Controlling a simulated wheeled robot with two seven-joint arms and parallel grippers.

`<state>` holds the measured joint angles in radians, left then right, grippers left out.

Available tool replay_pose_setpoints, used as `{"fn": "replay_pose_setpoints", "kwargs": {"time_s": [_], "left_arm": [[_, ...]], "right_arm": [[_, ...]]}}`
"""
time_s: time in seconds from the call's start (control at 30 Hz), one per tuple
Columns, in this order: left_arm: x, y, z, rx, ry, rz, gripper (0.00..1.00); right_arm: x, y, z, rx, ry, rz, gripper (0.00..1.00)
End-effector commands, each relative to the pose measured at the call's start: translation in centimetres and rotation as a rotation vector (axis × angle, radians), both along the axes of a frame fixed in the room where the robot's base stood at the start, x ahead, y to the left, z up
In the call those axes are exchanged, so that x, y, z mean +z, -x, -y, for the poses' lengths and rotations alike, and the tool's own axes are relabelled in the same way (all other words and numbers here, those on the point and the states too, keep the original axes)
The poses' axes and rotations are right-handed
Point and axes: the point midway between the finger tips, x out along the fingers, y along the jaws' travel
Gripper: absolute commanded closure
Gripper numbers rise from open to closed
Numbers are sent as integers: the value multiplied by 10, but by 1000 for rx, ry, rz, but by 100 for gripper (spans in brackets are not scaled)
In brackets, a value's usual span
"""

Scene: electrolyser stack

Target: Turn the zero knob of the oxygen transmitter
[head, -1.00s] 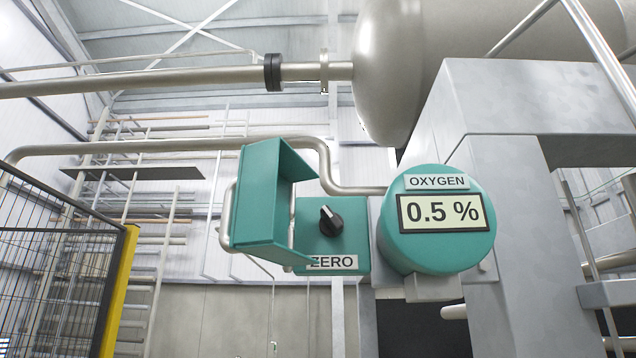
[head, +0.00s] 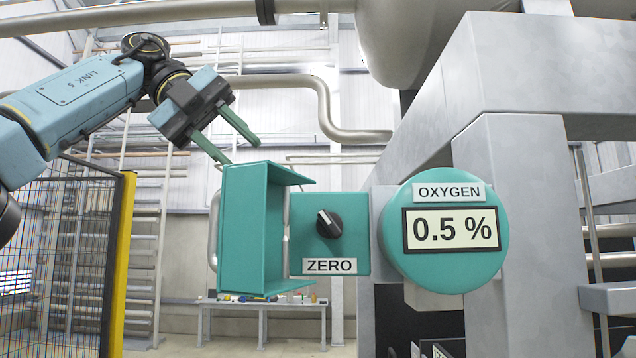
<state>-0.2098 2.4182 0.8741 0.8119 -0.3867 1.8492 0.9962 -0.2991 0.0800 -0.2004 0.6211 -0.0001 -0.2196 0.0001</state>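The zero knob (head: 329,224) is a black knob with a white pointer mark, on a teal box (head: 355,240) with a ZERO label below it. The pointer tilts up and to the left. A teal cover (head: 244,232) stands swung open to the left of the knob. The round teal oxygen transmitter (head: 443,272) at the right reads 0.5 %. My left gripper (head: 243,152) is open and empty, above the cover and up-left of the knob, apart from both. My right gripper is not in view.
A grey steel frame (head: 530,200) stands right behind the transmitter. A pipe (head: 325,110) bends down above the box. A mesh fence with a yellow post (head: 122,265) is at the left. A bench (head: 262,306) stands far below.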

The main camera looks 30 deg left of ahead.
Motion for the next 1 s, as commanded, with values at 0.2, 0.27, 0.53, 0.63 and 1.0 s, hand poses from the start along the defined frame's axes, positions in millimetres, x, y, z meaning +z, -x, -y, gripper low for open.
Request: {"fn": "replay_pose_setpoints", "kwargs": {"time_s": [0.2, 0.27, 0.53, 0.63, 1.0], "left_arm": [[17, 24, 60, -62, -179, -89, 67], [17, 26, 65, -66, -193, -95, 67], [3, 22, 75, -68, -202, -94, 67], [-6, 19, 78, -66, -196, -97, 67], [-56, 0, 108, -70, -194, -98, 67]], "right_arm": [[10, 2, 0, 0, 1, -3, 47], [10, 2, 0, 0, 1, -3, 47], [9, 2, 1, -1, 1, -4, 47], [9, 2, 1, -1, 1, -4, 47], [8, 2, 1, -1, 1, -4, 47]]}}
